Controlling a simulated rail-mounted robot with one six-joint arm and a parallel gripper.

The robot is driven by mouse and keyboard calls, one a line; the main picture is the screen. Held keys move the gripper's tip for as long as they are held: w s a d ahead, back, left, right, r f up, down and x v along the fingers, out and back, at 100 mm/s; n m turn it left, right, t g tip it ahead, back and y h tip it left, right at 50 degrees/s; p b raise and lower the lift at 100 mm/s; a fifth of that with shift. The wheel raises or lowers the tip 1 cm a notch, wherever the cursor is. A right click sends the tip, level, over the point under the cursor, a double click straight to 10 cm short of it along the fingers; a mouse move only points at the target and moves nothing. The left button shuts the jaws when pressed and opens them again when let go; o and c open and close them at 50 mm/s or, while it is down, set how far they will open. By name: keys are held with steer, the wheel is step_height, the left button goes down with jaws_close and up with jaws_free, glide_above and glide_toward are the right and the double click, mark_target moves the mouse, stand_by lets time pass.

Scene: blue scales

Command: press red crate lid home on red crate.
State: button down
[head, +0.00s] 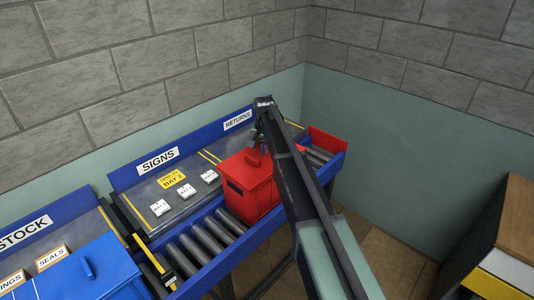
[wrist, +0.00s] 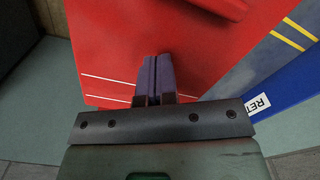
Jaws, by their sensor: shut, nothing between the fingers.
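The red crate (head: 240,200) stands upright on the roller conveyor, its dark slot facing the front. The red crate lid (head: 240,165) lies over its top, with a raised red handle (head: 253,156) on it. Whether the lid sits fully down all round I cannot tell. My gripper (head: 260,143) is above the lid near the handle, partly hidden by my arm, which also hides the crate's right side. In the wrist view my gripper (wrist: 154,72) is shut and empty, its fingertips over a red surface (wrist: 115,45). Contact cannot be told.
Behind the crate is a shelf (head: 150,188) marked SIGNS and RETURNS, with several white labelled blocks (head: 186,191) and a yellow card (head: 171,179). Bare rollers (head: 205,238) lie left of the crate. A blue box (head: 75,275) stands at lower left; a red end plate (head: 328,140) is at right.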

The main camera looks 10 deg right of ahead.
step_height(320, 180, up, 9)
steer(key=p, duration=0.8)
steer(key=shift+f, duration=0.15)
steer(key=s+f+n+b, duration=0.2)
steer(key=s, duration=1.6)
steer(key=s+f+n+b, duration=0.2)
steer(key=s+n, duration=0.1)
steer(key=s, duration=1.5)
steer(key=shift+s+f+b, duration=0.2)
steer(key=shift+f+b, duration=0.1)
steer(key=shift+f, duration=0.05)
